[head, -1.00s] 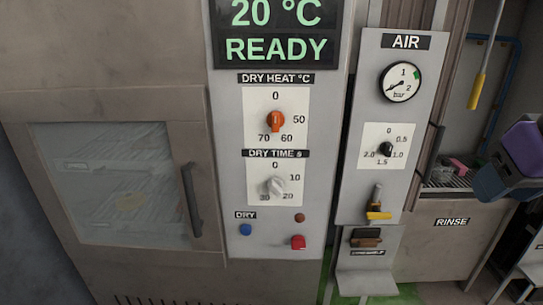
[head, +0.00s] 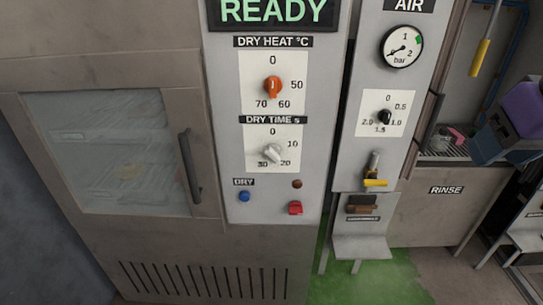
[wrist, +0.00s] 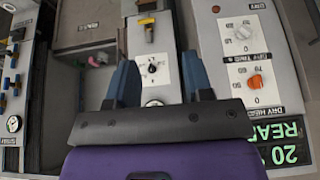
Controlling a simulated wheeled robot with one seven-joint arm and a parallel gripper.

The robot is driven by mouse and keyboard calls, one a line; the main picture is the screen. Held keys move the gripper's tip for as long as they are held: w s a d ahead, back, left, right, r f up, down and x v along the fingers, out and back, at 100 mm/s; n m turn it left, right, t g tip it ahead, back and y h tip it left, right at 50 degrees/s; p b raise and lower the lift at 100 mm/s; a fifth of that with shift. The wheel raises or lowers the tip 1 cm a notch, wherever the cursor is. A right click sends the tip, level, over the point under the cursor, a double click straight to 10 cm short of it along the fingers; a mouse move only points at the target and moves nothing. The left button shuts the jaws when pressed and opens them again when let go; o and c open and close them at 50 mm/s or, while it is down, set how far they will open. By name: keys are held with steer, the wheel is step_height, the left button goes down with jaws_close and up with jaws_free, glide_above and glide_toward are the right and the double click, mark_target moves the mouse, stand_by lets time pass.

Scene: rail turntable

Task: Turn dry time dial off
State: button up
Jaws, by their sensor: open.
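The dry time dial (head: 271,153) is a white knob on a white plate marked 0, 10, 20 and 30, under the label DRY TIME s. The knob sits slanted and does not line up with the 0 at the top; its exact setting is hard to read. It also shows upside down in the wrist view (wrist: 243,33), at upper right. My gripper (wrist: 160,78) is open and empty, with blue-grey fingers apart in front of the air panel, off to the side of the dial. In the head view my purple gripper body (head: 524,108) is at the right edge, well right of the dial.
The orange dry heat dial (head: 272,87) is just above. A blue button (head: 244,196) and red switch (head: 295,208) lie below. The air panel has a black dial (head: 386,116), a gauge (head: 401,47) and a yellow-handled valve (head: 375,183). The oven door handle (head: 190,165) sticks out at left.

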steer(key=w+a+f+t, duration=0.1)
steer(key=w+a+f, duration=0.15)
steer(key=w, duration=0.45)
steer(key=w+a+f+t, duration=0.1)
steer(key=w+a+f, duration=0.15)
steer(key=w, duration=0.45)
steer(key=m+t+y, duration=0.5)
steer(key=m+t, duration=0.9)
steer(key=m, duration=1.1)
glide_toward(271, 156)
steer(key=x, duration=0.9)
steer(key=shift+w+a+r, duration=0.1)
steer(key=shift+w+r, duration=0.05)
steer(key=shift+w, duration=0.2)
jaws_close()
